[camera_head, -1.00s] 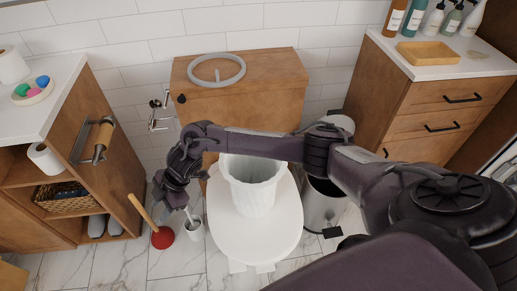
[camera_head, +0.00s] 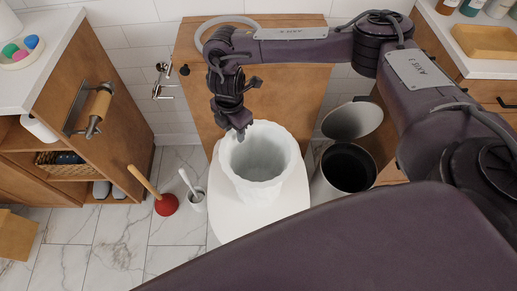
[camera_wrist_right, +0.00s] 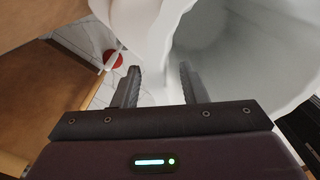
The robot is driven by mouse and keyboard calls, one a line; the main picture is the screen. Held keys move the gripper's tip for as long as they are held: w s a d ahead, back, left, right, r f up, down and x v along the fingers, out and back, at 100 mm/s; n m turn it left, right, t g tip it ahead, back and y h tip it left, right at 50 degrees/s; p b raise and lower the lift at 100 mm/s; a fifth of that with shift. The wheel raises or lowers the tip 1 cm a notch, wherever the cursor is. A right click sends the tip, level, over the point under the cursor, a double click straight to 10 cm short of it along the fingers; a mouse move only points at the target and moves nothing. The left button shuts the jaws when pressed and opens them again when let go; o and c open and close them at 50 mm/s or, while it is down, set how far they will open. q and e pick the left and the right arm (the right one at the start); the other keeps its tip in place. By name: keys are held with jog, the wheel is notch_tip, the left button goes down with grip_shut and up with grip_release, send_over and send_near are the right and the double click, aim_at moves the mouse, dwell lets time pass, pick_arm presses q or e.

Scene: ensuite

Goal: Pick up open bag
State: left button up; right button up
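The open bag (camera_head: 262,158) is a white, wavy-rimmed, bin-shaped liner standing upright on the closed white toilet lid (camera_head: 232,212). Its mouth faces up and its inside looks empty. My right gripper (camera_head: 240,133) is above the bag's back-left rim in the head view. In the right wrist view the two fingers of my right gripper (camera_wrist_right: 160,85) are apart, with the bag's white rim (camera_wrist_right: 150,45) ahead of and between them. I cannot tell whether they touch it. My left gripper is out of view.
An open-lidded metal trash can (camera_head: 345,168) stands right of the toilet. A red plunger (camera_head: 165,204) and toilet brush (camera_head: 195,197) stand on the floor at left. A wooden cabinet with a towel bar (camera_head: 90,108) is at far left. Open floor (camera_head: 110,240) lies front left.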

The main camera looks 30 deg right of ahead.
jog(key=shift+f, duration=1.05)
grip_shut()
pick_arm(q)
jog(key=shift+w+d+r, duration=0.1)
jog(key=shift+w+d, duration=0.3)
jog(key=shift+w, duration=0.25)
pick_arm(e)
jog(key=shift+w, duration=0.1)
